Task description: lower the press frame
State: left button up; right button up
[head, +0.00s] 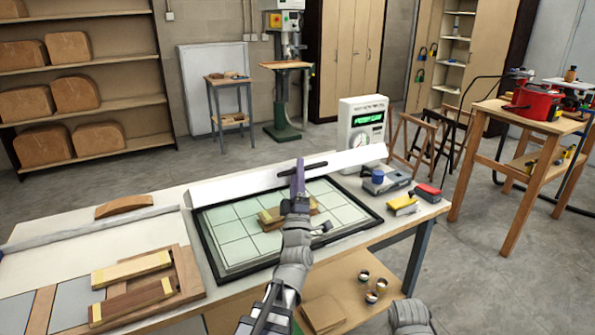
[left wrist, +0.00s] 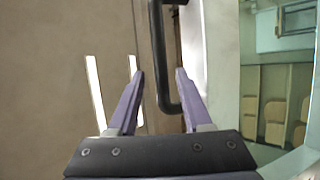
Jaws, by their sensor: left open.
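The press frame (head: 235,186) shows as a long white bar, slanted up to the right, across the back of the black-rimmed press bed (head: 206,246). A black handle (head: 316,166) is on it. My left gripper (head: 298,166), with purple fingers, is at this handle. In the left wrist view the open fingers (left wrist: 160,75) stand on both sides of the black handle (left wrist: 160,62), with gaps showing; contact cannot be told. Wooden pieces (head: 268,222) lie on the gridded bed, partly hidden by my left arm. My right gripper is not in view.
Wooden parts (head: 130,270) lie on the bench at the left. A white control box with a dial (head: 364,130) stands behind the bed. A grey device (head: 388,182) and yellow and red blocks (head: 403,205) are at the bench's right end. A shelf below holds small cups (head: 371,296).

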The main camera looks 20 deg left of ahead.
pick_arm(q)
jog(key=shift+b+v, duration=0.5)
jog(key=shift+v, duration=0.55)
jog(key=shift+f, duration=0.1)
